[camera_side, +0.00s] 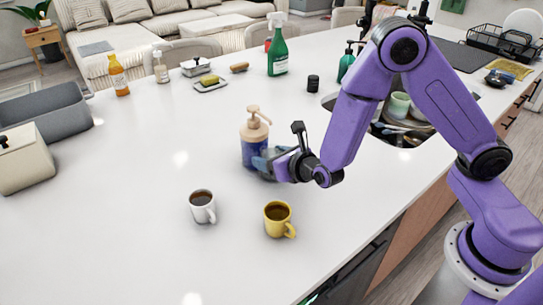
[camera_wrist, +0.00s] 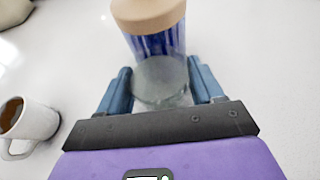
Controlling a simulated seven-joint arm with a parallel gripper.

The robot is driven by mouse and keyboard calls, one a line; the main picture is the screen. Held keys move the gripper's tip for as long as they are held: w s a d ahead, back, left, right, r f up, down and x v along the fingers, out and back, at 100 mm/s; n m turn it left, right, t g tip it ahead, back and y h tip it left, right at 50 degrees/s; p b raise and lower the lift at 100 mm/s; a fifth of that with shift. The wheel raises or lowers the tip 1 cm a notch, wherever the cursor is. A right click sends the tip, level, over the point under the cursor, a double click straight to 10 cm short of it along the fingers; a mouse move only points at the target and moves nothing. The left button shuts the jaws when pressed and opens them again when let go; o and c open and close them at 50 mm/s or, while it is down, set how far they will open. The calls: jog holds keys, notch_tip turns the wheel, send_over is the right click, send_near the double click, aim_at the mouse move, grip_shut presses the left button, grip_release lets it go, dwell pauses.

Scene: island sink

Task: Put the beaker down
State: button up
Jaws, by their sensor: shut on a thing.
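The beaker (camera_wrist: 160,82) is clear glass and sits between the two blue fingers of my gripper (camera_wrist: 159,76) in the wrist view. My gripper is shut on it. In the side view my gripper (camera_side: 266,164) is low over the white counter, just in front of a blue pump bottle with a beige top (camera_side: 254,140). The beaker is mostly hidden by the fingers there. I cannot tell whether its base touches the counter. The pump bottle stands right beyond the beaker in the wrist view (camera_wrist: 150,22); I cannot tell if they touch.
A white mug (camera_side: 203,208) and a yellow mug (camera_side: 277,220), both with dark drink, stand at the front. A sink with dishes (camera_side: 402,128) is to the right. A green spray bottle (camera_side: 278,52) stands at the back. The counter's left middle is clear.

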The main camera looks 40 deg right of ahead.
jog(key=shift+f, duration=0.1)
jog(key=o, duration=1.1)
jog(key=shift+c, duration=0.2)
jog(key=shift+s+r, duration=0.15)
jog(key=shift+r, duration=0.1)
jog(key=v, duration=1.1)
jog(key=shift+s+r, duration=0.2)
jog(key=shift+s, duration=0.1)
